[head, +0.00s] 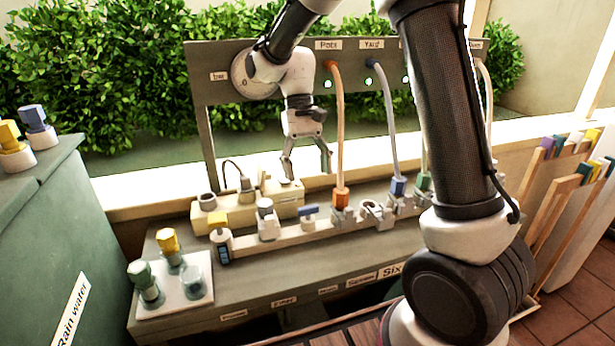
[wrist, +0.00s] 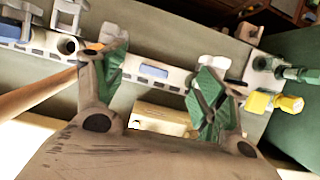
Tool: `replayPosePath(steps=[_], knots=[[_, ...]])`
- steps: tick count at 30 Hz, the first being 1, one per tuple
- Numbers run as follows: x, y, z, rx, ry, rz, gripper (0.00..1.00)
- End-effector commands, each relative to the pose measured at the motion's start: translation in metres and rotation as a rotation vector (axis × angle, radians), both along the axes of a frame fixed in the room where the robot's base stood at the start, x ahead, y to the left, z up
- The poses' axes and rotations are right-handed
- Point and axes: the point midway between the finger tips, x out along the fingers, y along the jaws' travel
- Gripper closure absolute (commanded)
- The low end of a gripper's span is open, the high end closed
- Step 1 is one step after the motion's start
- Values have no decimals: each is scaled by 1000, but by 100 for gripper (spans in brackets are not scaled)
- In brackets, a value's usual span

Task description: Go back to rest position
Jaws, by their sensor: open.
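My gripper (head: 308,170) hangs from my arm with its fingers pointing down, in front of the hose panel and above the cream block. Its fingers are spread, with nothing between them. In the wrist view the two green-padded fingers (wrist: 160,75) stand wide apart over the rail with a blue-handled part. An orange hose (wrist: 40,95) passes close to the left finger there; I cannot tell whether they touch. In the head view this orange hose (head: 338,130) runs from the panel down to the rail, just right of my gripper.
The upright panel (head: 218,90) behind holds several hoses, including a blue-ended one (head: 388,120). A cream block (head: 262,205) and a rail with valves (head: 285,238) lie below. A white plate with capped fittings (head: 195,295) is at left, beside a green rain-water tank (head: 60,230).

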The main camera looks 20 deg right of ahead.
Motion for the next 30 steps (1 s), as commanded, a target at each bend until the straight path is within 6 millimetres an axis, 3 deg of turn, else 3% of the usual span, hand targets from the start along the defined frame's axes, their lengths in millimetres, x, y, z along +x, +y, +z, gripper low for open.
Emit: replayPosePath(steps=[13,15,17,30], knots=[[4,-1,-7,17,-26,42,29],[-10,-9,-18,16,-27,80,29],[-22,-17,-12,25,-61,105,29],[-124,-99,58,50,-412,118,29]])
